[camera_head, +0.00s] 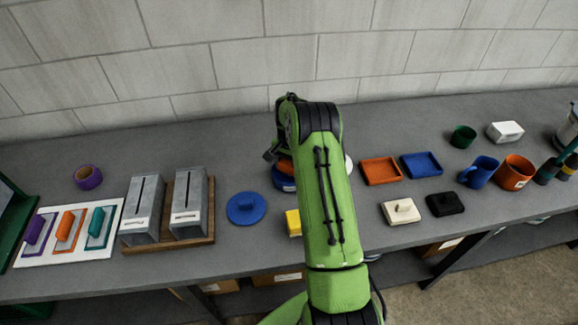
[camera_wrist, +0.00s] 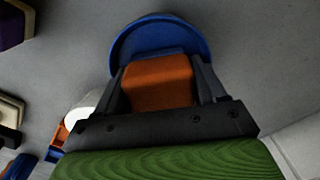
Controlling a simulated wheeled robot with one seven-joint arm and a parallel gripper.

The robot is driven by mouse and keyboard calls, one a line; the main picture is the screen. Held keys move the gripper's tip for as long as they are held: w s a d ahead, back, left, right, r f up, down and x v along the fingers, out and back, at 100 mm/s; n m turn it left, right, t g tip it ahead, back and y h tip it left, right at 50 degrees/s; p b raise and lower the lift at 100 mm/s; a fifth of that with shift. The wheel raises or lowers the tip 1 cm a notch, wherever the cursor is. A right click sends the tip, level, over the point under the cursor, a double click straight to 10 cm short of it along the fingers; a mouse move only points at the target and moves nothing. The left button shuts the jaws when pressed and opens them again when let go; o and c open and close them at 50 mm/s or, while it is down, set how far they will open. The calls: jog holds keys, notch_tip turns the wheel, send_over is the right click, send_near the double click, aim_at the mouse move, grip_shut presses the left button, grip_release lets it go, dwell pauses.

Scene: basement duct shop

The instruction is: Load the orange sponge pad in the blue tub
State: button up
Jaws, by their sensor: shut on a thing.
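My gripper (camera_wrist: 160,75) is shut on the orange sponge pad (camera_wrist: 157,84), with one dark finger on each side of it.
Grey metal holders (camera_head: 187,205) stand to the left. Orange (camera_head: 381,171) and blue (camera_head: 421,165) trays are to the right. A block wall is behind.

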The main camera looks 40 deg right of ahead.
dwell(0.3)
jog(key=shift+r+p, duration=2.05)
jog(key=shift+r, duration=1.5)
jog(key=shift+f, duration=0.1)
jog(key=shift+f, duration=0.1)
